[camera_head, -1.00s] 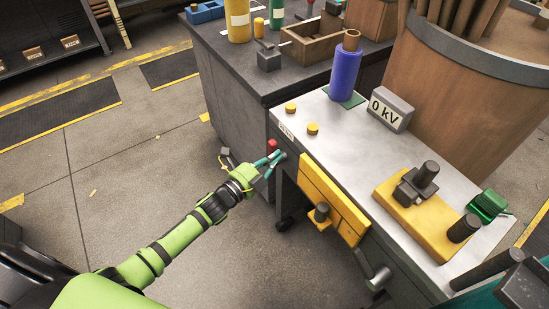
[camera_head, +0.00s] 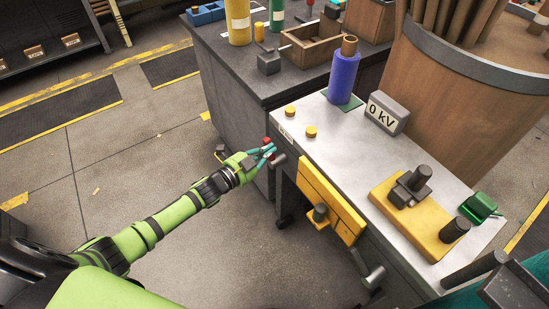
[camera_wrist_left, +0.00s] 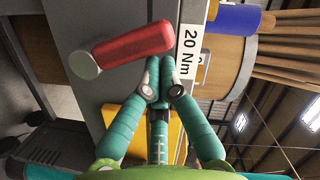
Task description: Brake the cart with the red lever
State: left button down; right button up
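The red lever (camera_head: 266,141) sticks out at the near left end of the metal-topped cart (camera_head: 330,140), below the top edge. In the left wrist view the red lever (camera_wrist_left: 138,44) is a red grip with a grey round end, lying at a slant beside a "20 Nm" label. My left gripper (camera_head: 270,152) is at the lever in the head view. In the left wrist view the teal fingertips (camera_wrist_left: 159,72) are drawn together by the lever's right end, with nothing seen between them. Whether they touch it I cannot tell. My right gripper does not show.
The cart carries a blue roll (camera_head: 343,75), a "0 kV" box (camera_head: 387,112) and a yellow block (camera_head: 420,215). A yellow panel (camera_head: 330,203) with a knob sits on its near side. A dark workbench (camera_head: 235,85) stands behind. The floor at left is clear.

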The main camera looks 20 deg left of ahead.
pick_arm(q)
jog(key=a+n, duration=0.1)
jog(key=w+n, duration=0.1)
jog(key=w+a+n+g, duration=0.1)
jog(key=shift+a+f+n, duration=0.25)
jog(key=shift+a+n, duration=0.05)
jog(key=shift+a, duration=0.05)
jog(key=shift+w+a+f+b, duration=0.4)
jog(key=shift+a+f+b, duration=0.1)
jog(key=shift+b, duration=0.25)
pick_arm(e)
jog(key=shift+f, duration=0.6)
pick_arm(q)
jog(key=shift+a, duration=0.1)
jog(key=shift+r, duration=0.15)
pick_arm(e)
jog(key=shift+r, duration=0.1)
pick_arm(q)
jog(key=p, duration=0.4)
send_near(263, 143)
jog(key=r, duration=0.1)
jog(key=s+r, duration=0.1)
jog(key=r, duration=0.1)
jog(key=shift+a, duration=0.15)
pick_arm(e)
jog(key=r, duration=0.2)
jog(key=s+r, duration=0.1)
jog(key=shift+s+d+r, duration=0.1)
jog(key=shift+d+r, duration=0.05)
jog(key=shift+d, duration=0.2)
